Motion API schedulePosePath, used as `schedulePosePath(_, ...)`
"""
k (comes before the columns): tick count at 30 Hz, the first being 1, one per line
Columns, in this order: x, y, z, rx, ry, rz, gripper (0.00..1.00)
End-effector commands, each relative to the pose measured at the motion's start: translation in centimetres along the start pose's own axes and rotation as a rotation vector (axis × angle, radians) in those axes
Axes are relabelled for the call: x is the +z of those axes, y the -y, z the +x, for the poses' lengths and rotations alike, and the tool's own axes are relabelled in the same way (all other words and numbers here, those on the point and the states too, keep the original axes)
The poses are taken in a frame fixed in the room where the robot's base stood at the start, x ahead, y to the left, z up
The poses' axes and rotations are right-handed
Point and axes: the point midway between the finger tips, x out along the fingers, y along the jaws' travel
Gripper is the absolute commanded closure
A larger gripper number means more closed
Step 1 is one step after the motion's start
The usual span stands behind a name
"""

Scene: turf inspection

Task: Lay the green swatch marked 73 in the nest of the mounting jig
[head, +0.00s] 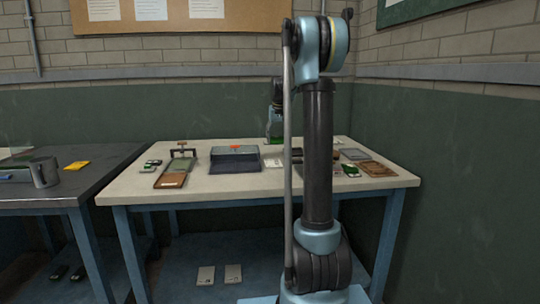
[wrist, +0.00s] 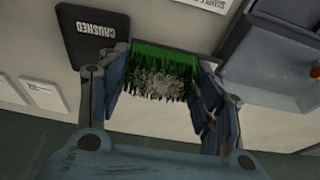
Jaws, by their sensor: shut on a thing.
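My gripper (wrist: 160,84) is shut on a green turf swatch (wrist: 165,62) with a grey, frayed patch of fibres along its near side. The swatch sits between both fingers; no number can be read on it. In the head view, my arm's end is at the back of the pale table, partly behind my arm, with something green (head: 274,131) at it. A brown board with a clamp-like post (head: 172,181) lies at the table's left; it looks like the mounting jig, but I cannot be sure.
A black plate marked CRUSHED (wrist: 94,37) and a white card (wrist: 47,96) lie left of the swatch in the wrist view. A blue-grey box (head: 236,161) stands mid-table. Brown trays (head: 377,169) lie at right. A dark side table holds a metal mug (head: 44,172).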

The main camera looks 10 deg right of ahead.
Motion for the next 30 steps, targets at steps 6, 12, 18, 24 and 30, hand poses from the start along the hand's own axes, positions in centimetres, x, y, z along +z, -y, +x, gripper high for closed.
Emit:
schedulePosePath(6,0.8,0.5,2.6,-0.002,0.0,-0.006,0.52)
schedulePosePath(12,1.1,0.7,3.8,-0.002,0.0,-0.008,0.52)
schedulePosePath(18,1.9,0.8,6.3,-0.002,0.0,-0.008,0.52)
schedulePosePath(24,2.1,0.8,6.8,-0.003,0.0,-0.008,0.52)
schedulePosePath(30,2.1,0.8,6.9,-0.003,0.0,-0.008,0.36)
